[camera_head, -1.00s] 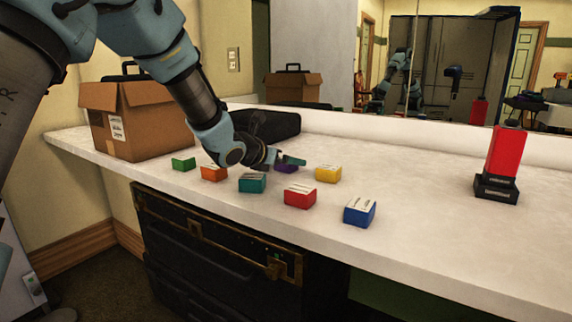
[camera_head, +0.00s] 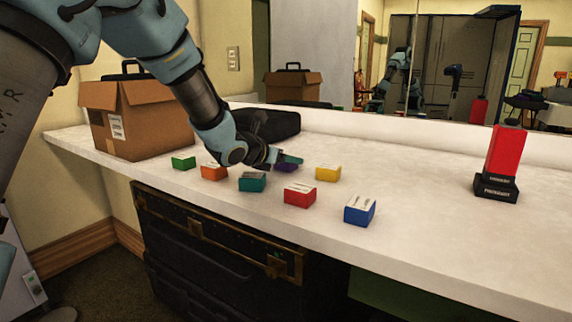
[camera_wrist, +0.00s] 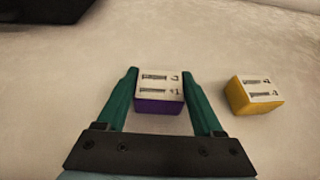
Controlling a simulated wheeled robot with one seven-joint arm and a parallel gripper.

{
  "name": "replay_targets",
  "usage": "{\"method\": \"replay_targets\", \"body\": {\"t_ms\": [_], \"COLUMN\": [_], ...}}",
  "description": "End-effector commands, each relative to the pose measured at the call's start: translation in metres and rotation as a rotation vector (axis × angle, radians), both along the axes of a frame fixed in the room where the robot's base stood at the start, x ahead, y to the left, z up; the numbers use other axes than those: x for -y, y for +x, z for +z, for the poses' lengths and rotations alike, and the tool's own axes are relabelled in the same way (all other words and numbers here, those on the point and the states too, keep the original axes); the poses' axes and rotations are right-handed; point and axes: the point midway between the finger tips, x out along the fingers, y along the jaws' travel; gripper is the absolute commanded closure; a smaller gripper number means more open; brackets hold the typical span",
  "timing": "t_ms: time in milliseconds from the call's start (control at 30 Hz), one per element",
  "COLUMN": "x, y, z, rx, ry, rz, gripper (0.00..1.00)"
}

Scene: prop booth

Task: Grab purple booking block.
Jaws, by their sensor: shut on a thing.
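The purple booking block (camera_wrist: 158,106) has a white printed top and sits on the pale counter between the two green fingers of my gripper (camera_wrist: 162,88) in the wrist view. The gripper is shut on it, one finger at each side. In the head view my gripper (camera_head: 287,159) reaches down to the purple block (camera_head: 287,168), which is partly hidden by the fingers.
A yellow block (camera_head: 328,173) stands just right of the purple one. Teal (camera_head: 252,182), orange (camera_head: 214,172), green (camera_head: 184,162), red (camera_head: 300,195) and blue (camera_head: 359,211) blocks stand nearby. A black bag (camera_head: 275,127) and cardboard box (camera_head: 150,125) are behind.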

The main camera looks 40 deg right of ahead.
Motion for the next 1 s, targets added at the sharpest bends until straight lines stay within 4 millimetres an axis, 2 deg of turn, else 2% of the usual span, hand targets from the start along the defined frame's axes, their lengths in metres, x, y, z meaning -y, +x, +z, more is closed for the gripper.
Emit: {"method": "replay_targets", "body": {"t_ms": [100, 367, 467, 800, 1000], "x": [0.0, 0.0, 0.0, 0.0, 0.0], "y": [0.0, 0.0, 0.0, 0.001, 0.0], "z": [0.0, 0.004, 0.016, 0.082, 0.099], "rx": [0.0, 0.0, 0.001, 0.002, 0.0], "ry": [0.0, -0.001, -0.002, -0.004, -0.001], "rz": [0.0, 0.0, 0.0, 0.001, 0.0], "gripper": [0.88, 0.88, 0.88, 0.88, 0.88]}}
